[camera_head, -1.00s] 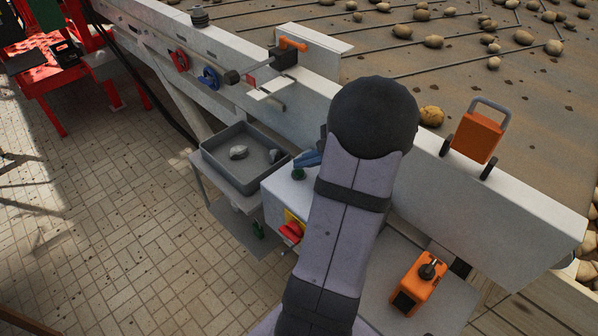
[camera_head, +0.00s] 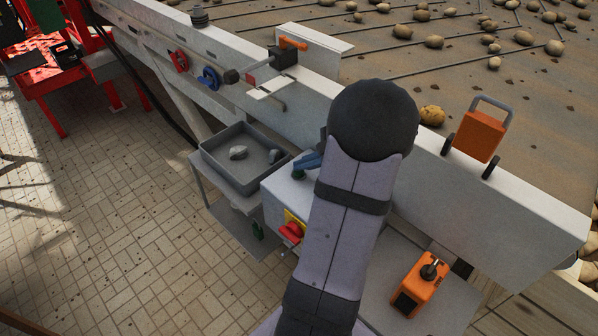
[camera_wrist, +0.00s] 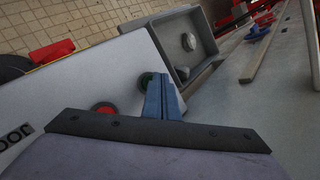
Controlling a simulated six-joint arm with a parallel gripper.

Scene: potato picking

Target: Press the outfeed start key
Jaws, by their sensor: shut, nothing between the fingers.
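A white control box (camera_head: 283,196) stands beside the belt frame. A green round key (camera_head: 298,174) is on its top; it also shows in the wrist view (camera_wrist: 146,81), partly hidden behind my fingers. A red round key (camera_wrist: 104,108) sits nearer the camera on the same face. My gripper (camera_head: 304,163) has blue fingers, closed together and empty, just over the green key; they also show in the wrist view (camera_wrist: 161,80). The tips are right next to the green key; I cannot tell whether they touch it. My arm hides part of the box.
A grey tray (camera_head: 222,181) with stones stands left of the box. A red switch (camera_head: 291,232) is on the box's front. An orange device (camera_head: 418,284) lies on a plate at right. An orange handled block (camera_head: 479,136) sits on the white rail. Potatoes lie on the belt.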

